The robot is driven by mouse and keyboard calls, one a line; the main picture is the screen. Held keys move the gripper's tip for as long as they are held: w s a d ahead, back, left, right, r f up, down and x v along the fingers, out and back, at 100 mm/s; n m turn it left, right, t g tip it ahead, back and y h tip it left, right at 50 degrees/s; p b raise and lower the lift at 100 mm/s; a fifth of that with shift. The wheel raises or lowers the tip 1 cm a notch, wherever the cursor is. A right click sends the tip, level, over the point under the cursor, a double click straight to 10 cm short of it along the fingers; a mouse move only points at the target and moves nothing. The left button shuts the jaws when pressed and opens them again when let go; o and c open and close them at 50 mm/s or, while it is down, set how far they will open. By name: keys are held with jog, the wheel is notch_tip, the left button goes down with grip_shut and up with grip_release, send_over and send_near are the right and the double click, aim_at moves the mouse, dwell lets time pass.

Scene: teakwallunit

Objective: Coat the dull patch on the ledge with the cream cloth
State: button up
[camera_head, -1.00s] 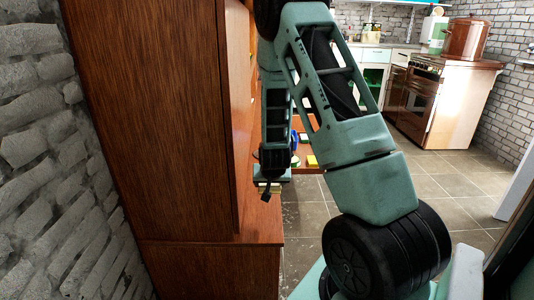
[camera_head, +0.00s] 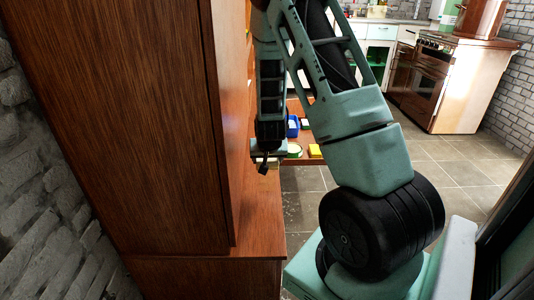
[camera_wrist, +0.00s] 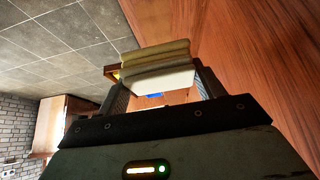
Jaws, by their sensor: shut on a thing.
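My gripper (camera_head: 265,154) is shut on the cream cloth (camera_wrist: 156,56), a folded stack with a whitish underside held between the two fingers in the wrist view. I cannot tell whether the cloth touches the ledge. I cannot make out the dull patch.
The tall wooden cabinet (camera_head: 120,110) stands close at the left. Beyond my gripper is a low wooden surface with a blue item (camera_head: 292,126) and a yellow item (camera_head: 315,151). The tiled floor (camera_head: 460,185) is open to the right, toward the stove (camera_head: 445,85).

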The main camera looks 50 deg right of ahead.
jog(key=shift+w+d, duration=0.2)
jog(key=shift+f, duration=0.15)
notch_tip(320, 180, down, 5)
jog(key=b, duration=0.4)
